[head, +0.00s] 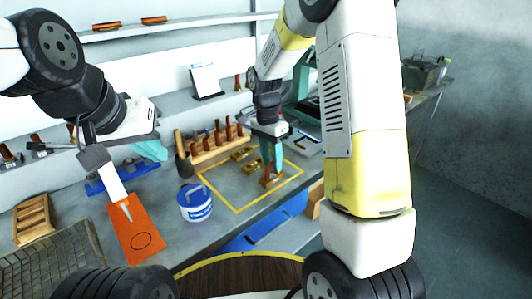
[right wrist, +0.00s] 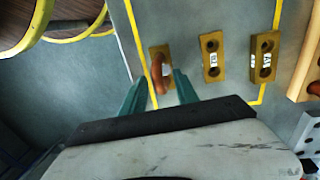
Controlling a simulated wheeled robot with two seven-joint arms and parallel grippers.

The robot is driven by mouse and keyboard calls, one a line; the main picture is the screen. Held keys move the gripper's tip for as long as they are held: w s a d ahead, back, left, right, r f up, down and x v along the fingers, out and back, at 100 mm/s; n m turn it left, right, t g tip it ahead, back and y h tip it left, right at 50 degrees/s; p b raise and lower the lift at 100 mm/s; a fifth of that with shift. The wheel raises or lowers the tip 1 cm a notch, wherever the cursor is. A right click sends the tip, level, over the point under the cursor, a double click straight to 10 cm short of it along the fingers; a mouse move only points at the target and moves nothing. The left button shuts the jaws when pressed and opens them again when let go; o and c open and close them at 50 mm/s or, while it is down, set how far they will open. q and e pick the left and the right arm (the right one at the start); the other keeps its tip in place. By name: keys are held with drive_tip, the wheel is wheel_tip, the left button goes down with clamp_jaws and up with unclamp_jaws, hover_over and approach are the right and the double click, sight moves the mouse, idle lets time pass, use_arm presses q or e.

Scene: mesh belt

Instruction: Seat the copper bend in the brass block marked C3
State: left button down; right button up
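Three brass blocks lie in a row inside the yellow outline on the bench. A copper bend (right wrist: 158,72) stands at the leftmost block (right wrist: 168,52) in the right wrist view and hides its label; whether both ends sit in the holes is unclear. The middle block (right wrist: 211,68) and right block (right wrist: 264,42) have empty holes and small labels I cannot read surely. My right gripper (right wrist: 158,82) is open, its teal fingers on either side of the bend, apart from it. In the head view it (head: 271,168) points down at the nearest block (head: 271,181). My left gripper (head: 152,150) hangs at the left, fingers unclear.
A wooden rack (head: 215,148) of copper pieces stands behind the blocks. A blue-and-white tub (head: 195,203) and an orange mat (head: 139,236) lie left of the outline. A blue bin (head: 260,228) is at the front edge. The outlined area's front left is clear.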

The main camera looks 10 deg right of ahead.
wheel_tip(320, 180, up, 10)
drive_tip(key=w, duration=0.1)
drive_tip(key=s+d+r+n+t+y, duration=0.1)
drive_tip(key=s+r+n+t, duration=0.2)
drive_tip(key=s, duration=0.7)
drive_tip(key=s+d+r+n+t+y, duration=0.2)
drive_tip(key=s+r+n+t, duration=0.2)
drive_tip(key=s, duration=0.7)
drive_tip(key=shift+s+d+r+n+t, duration=0.25)
drive_tip(key=shift+r+n, duration=0.9)
drive_tip(key=shift+n, duration=1.15)
